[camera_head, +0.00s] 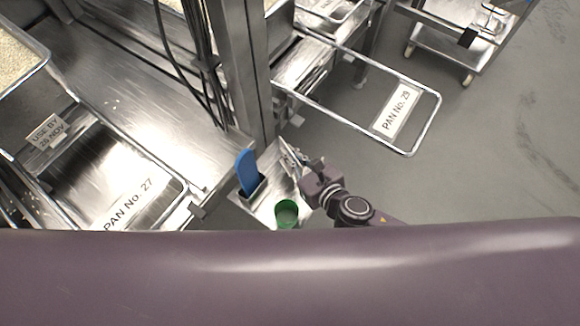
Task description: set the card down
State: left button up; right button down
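Three white cards with black print show. One reading "USE BY 26 NOV" (47,130) stands at the left, by the rim of a metal pan. One reading "PAN No. 27" (141,206) lies at the near left, and one reading "PAN No. 29" (397,110) is at the upper right inside a wire-rimmed frame. My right gripper (290,158) is at the centre, over a small metal shelf, apart from these three cards. Its fingers are small and seen from behind, so I cannot tell whether they are open or hold anything. My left gripper is out of view.
On the small shelf (265,207) are a blue-handled tool (247,170) in a holder and a green cup (287,213), close to my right gripper. A steel post (243,70) with dark cables rises behind. A wheeled cart (445,65) stands at the upper right. Floor at the right is clear.

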notch_tip(320, 180, down, 3)
jog(key=shift+r+b, duration=0.15)
jog(key=shift+b, duration=0.2)
jog(key=shift+f+b, duration=0.85)
jog(key=shift+f, duration=1.05)
jog(key=shift+f, duration=0.2)
jog(key=c, duration=2.2)
grip_release()
jog(key=shift+o, duration=0.2)
jog(key=shift+r, duration=0.1)
